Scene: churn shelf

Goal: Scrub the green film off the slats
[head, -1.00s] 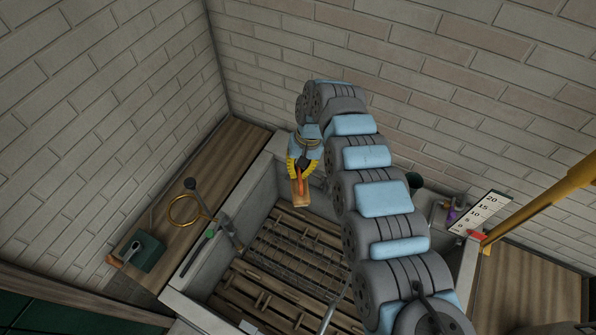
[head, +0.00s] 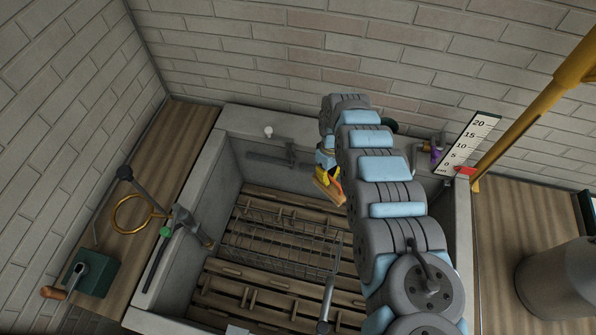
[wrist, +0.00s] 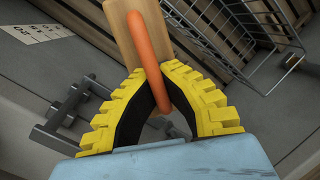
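My gripper (head: 329,178) has yellow ridged fingers and is near the back right of the stone trough (head: 207,170). In the wrist view, my gripper (wrist: 163,78) is shut on the orange handle of a wooden brush-like block (wrist: 125,22). The block (head: 326,193) tilts in the head view and appears held above the trough floor; its underside is hidden. Brown wooden slats (head: 250,297) line the trough floor, with dark gaps between them. I cannot make out green film on them. My arm hides the slats at the right.
A wire rack (head: 270,250) lies over the middle slats. A metal rod (head: 328,293) slants near my arm. A tap-like fitting (head: 190,225) and a green-handled tool (head: 160,258) are at the left rim. A metal bracket (head: 285,156) is on the back wall. A scale card (head: 470,140) stands right.

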